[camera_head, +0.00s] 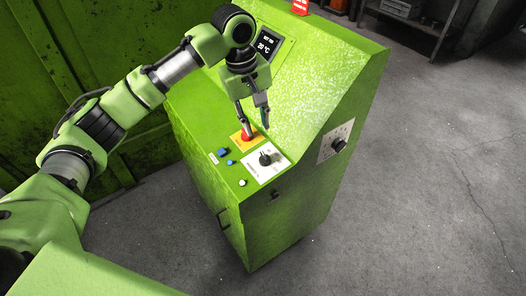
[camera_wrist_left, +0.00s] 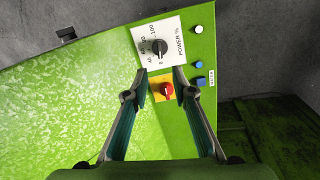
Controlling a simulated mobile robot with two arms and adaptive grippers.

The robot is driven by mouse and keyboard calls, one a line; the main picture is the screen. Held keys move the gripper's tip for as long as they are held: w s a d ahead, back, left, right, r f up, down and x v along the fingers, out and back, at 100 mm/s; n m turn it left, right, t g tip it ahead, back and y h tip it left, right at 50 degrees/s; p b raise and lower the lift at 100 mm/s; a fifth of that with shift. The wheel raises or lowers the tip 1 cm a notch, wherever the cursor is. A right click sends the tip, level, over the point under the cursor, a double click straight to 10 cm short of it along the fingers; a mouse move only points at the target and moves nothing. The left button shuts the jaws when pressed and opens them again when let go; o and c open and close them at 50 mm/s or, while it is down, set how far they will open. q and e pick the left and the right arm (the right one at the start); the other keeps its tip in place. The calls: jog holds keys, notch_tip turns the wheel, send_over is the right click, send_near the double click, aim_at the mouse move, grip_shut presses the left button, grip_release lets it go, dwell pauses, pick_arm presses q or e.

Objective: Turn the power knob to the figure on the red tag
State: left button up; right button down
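The power knob (camera_head: 265,159) is a black knob on a white plate (camera_head: 255,173) on the green console's low ledge. It also shows in the left wrist view (camera_wrist_left: 159,47), with "POWER %" and figures around it; its exact setting is too small to tell. My left gripper (camera_head: 258,129) is open and empty, just behind the knob and above the red switch. In the left wrist view its fingertips (camera_wrist_left: 162,72) are spread at the plate's near edge, apart from the knob. My right gripper is out of view.
A red switch on a yellow plate (camera_wrist_left: 166,90) sits close beside the power plate. Blue buttons (camera_head: 223,152) and a white button (camera_head: 242,183) lie to the left. Another black knob (camera_head: 338,145) is on the right side face. A display (camera_head: 267,43) reads 20 °C.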

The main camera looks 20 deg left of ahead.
aim_at(264, 156)
pick_arm(q)
jog(key=f, duration=0.4)
jog(key=d+f, duration=0.1)
jog(key=f, duration=0.3)
jog(key=w+f, duration=0.1)
jog(key=f, duration=0.3)
jog(key=shift+w+d+f, duration=0.1)
jog(key=shift+d+f, duration=0.1)
grip_shut()
